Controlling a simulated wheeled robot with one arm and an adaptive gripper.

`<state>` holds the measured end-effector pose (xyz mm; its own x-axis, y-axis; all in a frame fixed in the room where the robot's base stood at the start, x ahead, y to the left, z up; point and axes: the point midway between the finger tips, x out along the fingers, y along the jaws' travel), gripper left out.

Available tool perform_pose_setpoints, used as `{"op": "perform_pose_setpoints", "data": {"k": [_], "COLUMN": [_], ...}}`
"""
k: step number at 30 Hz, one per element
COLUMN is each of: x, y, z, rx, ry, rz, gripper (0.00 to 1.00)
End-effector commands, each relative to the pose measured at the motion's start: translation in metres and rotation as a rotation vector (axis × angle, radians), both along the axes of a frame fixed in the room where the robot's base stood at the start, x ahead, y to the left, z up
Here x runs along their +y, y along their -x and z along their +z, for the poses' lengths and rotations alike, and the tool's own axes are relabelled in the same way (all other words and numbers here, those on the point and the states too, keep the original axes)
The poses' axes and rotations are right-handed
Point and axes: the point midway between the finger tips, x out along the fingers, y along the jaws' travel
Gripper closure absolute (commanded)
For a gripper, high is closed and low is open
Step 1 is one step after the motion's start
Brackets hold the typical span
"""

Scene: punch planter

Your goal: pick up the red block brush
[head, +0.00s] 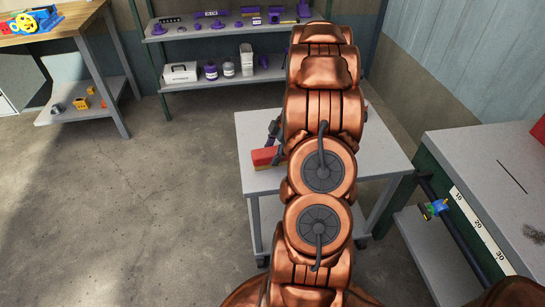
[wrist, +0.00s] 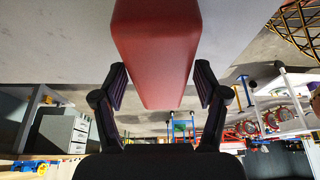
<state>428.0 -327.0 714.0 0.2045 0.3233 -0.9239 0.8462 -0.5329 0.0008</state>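The red block brush (head: 265,156) lies near the left edge of a small grey table (head: 258,127). A paler strip shows along its lower part in the head view. In the wrist view its red body (wrist: 157,50) fills the upper middle. My gripper (wrist: 160,85) is open, with one dark finger on each side of the brush. A narrow gap shows between each finger and the red body. In the head view only a dark part of my gripper (head: 274,136) shows beside the brush; my copper arm hides the rest.
A grey bench (head: 470,150) with a numbered scale stands at the right. A shelf rack (head: 225,80) with purple items, bottles and a white box stands behind. A wooden-topped workbench (head: 60,25) stands at the back left. The floor (head: 150,210) at the left is clear.

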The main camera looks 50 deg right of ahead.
Motion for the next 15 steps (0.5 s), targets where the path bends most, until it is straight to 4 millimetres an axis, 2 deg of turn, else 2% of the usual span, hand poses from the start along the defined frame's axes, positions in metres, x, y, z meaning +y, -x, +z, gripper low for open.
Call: {"op": "perform_pose_setpoints", "data": {"k": [2, 15], "x": [0.0000, 0.0003], "y": [0.0000, -0.0002], "z": [0.0000, 0.0000], "rx": [0.000, 0.000], "ry": [0.000, 0.000], "rz": [0.000, 0.000], "gripper": [0.40, 0.85]}}
